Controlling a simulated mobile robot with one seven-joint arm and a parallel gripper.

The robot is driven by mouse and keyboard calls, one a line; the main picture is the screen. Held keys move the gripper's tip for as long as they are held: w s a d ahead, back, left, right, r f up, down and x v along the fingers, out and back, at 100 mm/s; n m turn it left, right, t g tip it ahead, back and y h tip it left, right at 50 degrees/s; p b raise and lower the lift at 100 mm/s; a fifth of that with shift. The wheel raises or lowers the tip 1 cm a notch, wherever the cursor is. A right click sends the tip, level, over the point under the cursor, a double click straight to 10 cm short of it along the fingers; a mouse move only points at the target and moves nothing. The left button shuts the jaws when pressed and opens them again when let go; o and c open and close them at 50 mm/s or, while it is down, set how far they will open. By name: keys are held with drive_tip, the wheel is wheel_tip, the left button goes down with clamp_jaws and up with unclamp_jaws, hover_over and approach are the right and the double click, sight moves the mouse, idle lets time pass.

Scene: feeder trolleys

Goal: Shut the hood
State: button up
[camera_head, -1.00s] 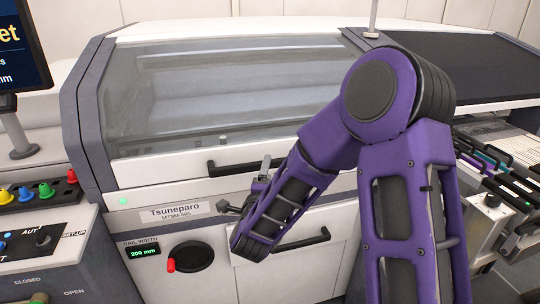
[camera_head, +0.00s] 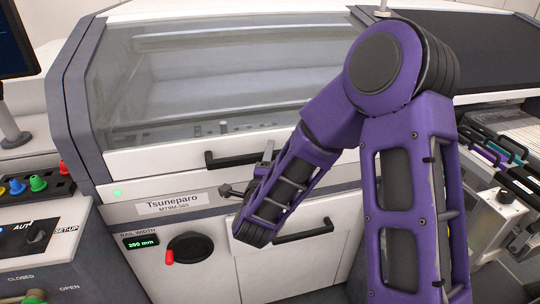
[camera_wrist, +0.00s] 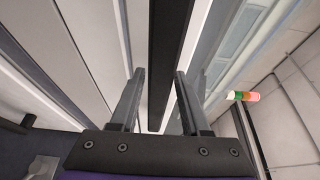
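The hood (camera_head: 215,85) is a large clear window in a white frame, with a black bar handle (camera_head: 228,160) on its front strip. It looks lowered onto the machine body; I cannot tell whether it is fully shut. My gripper (camera_head: 248,173) is at the right part of the handle, and my forearm hides the handle's right end. In the wrist view, a long dark bar, apparently the handle (camera_wrist: 172,45), runs between the two parted fingertips of my gripper (camera_wrist: 159,73). The fingers stand apart with no clear contact on the bar.
Below the hood are a drawer handle (camera_head: 303,235), a rail-width dial (camera_head: 190,248) and a label plate (camera_head: 170,202). A button panel (camera_head: 35,190) and monitor stand at the left. Feeder parts (camera_head: 505,170) are at the right. A signal light (camera_wrist: 243,96) shows in the wrist view.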

clamp_jaws()
drive_tip(key=shift+r, duration=0.1)
idle(1.0)
